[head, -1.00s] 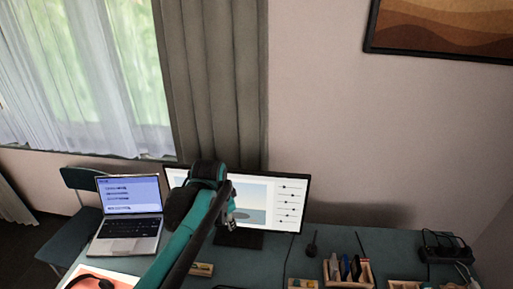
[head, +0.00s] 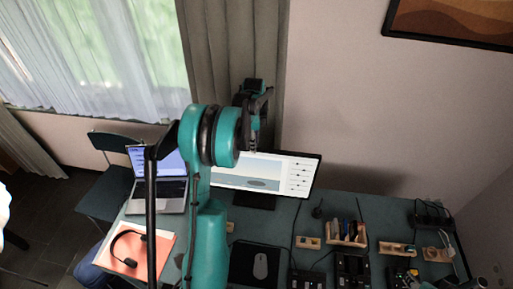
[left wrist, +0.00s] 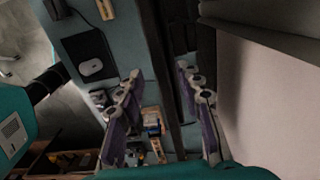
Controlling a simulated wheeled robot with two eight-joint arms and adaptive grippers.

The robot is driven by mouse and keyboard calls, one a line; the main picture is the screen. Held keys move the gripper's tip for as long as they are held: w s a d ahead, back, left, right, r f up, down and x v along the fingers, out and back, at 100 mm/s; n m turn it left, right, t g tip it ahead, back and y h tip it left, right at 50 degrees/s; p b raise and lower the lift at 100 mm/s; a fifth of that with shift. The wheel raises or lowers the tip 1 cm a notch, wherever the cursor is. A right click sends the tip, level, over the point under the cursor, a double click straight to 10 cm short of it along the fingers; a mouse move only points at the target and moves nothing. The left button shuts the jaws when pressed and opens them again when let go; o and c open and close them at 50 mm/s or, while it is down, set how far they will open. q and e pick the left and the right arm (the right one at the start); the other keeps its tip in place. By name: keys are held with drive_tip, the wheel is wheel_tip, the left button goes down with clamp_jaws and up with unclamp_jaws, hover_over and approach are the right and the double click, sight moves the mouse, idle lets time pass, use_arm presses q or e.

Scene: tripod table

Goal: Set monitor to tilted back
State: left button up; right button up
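The monitor (head: 262,171) is a wide screen on a dark stand at the back of the desk, facing me; its upper left part is hidden behind my left arm. My left gripper (head: 254,138) is at the monitor's top edge, seen against the curtain. In the left wrist view the gripper (left wrist: 160,78) is open, with one finger on each side of a dark, narrow band that looks like the monitor (left wrist: 158,60) seen edge-on. Gaps show on both sides, and I cannot see contact. The exact tilt of the screen is hard to tell. My right gripper is out of view.
A laptop (head: 172,193) stands open left of the monitor. A headset (head: 128,250) lies on an orange sheet. A mouse (head: 260,266) on a dark mat, wooden organizers (head: 346,235) and a power strip (head: 430,220) fill the desk's front and right. The wall and curtain are close behind.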

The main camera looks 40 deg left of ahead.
use_arm(q)
wheel_tip(320, 180, down, 4)
drive_tip(key=shift+f, duration=0.1)
